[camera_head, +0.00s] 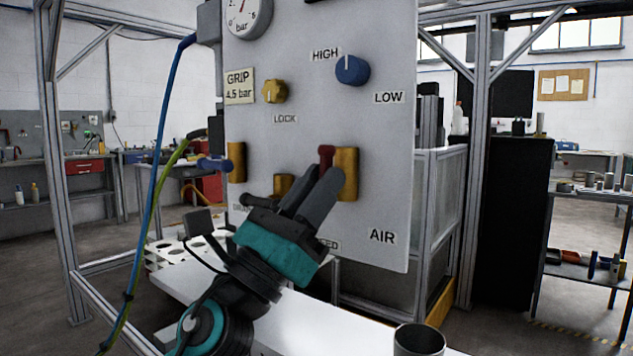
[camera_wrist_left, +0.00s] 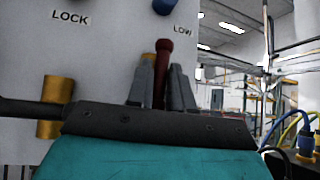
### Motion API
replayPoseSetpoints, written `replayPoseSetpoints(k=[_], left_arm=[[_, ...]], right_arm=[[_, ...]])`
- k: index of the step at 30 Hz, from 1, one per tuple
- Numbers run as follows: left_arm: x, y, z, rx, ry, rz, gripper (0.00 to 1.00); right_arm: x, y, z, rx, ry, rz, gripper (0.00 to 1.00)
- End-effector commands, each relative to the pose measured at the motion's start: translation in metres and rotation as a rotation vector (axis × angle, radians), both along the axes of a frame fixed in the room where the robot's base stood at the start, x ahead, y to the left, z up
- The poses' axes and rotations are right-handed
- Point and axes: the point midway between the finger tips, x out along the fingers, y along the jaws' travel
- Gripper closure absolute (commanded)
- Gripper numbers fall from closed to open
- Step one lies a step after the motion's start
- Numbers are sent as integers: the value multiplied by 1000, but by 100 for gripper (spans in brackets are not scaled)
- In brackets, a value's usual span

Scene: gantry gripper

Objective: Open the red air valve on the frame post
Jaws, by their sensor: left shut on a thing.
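The red air valve handle (camera_head: 326,155) stands beside its brass valve body (camera_head: 347,160) on the white panel, above the AIR label (camera_head: 382,237). Only the handle's rounded top shows above my fingers in the head view. My left gripper (camera_head: 322,185) reaches up from below and is shut on the red handle. In the left wrist view, the handle (camera_wrist_left: 164,60) stands upright between the two grey fingers of my left gripper (camera_wrist_left: 162,85). The lower handle and its pivot are hidden. My right gripper is in neither view.
A blue-handled valve (camera_head: 215,163) sits at the panel's left. A yellow LOCK knob (camera_head: 274,91), a blue HIGH/LOW knob (camera_head: 352,70) and a gauge (camera_head: 245,14) are above. A white holed tray (camera_head: 170,250) and a metal cup (camera_head: 419,340) are below.

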Motion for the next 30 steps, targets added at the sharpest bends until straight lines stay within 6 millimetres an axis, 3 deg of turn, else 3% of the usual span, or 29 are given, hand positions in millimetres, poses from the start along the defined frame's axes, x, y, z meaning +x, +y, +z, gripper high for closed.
replayPoseSetpoints(k=[19,20,27,30], left_arm=[[0,0,1,-45,29,2,100],[0,0,1,-45,29,2,78],[0,0,1,-43,29,1,57],[0,0,0,-42,29,1,57]], right_arm=[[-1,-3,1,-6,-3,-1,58],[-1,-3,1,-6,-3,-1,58],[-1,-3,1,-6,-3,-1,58],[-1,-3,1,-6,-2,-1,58]])
